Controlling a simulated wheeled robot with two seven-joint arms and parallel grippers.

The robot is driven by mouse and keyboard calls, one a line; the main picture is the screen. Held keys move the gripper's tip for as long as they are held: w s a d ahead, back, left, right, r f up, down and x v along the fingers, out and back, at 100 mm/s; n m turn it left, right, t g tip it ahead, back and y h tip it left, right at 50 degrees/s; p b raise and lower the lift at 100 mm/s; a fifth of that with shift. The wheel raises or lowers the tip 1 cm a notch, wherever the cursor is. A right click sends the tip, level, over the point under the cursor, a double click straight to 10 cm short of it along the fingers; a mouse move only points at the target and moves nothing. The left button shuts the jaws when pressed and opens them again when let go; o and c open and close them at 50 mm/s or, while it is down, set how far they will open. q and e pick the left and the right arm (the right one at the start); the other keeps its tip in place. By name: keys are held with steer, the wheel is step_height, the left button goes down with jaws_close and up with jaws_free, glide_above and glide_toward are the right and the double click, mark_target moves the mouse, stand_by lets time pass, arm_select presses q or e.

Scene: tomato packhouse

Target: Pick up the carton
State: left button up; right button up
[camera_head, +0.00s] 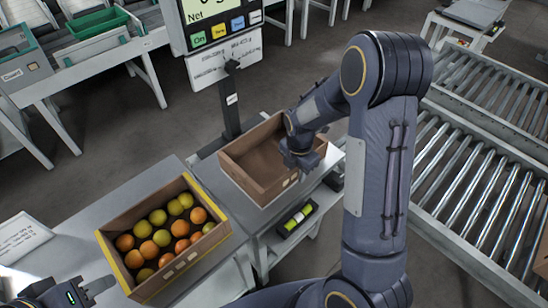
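An empty brown carton (250,183) stands upright on the scale at the middle of the view. My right gripper (300,163) points down at the right wall of this carton, overlapping its rim in the picture. Its fingertips are mostly hidden, so I cannot tell whether it is touching or gripping the wall. A second carton (190,262), with a yellow rim, stands on the table to the left and holds several red, orange and yellow-green tomatoes. My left gripper (92,290) is at the bottom left, left of the filled carton and apart from it. Its finger opening is unclear.
A scale display (215,20) on a post (231,100) rises behind the empty carton. A roller conveyor (470,200) runs along the right. A bench with green trays (98,22) stands at the back left. A white sign (22,237) lies at the table's left.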

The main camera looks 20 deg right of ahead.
steer(key=shift+c, duration=0.4)
jaws_close()
steer(key=shift+r, duration=0.2)
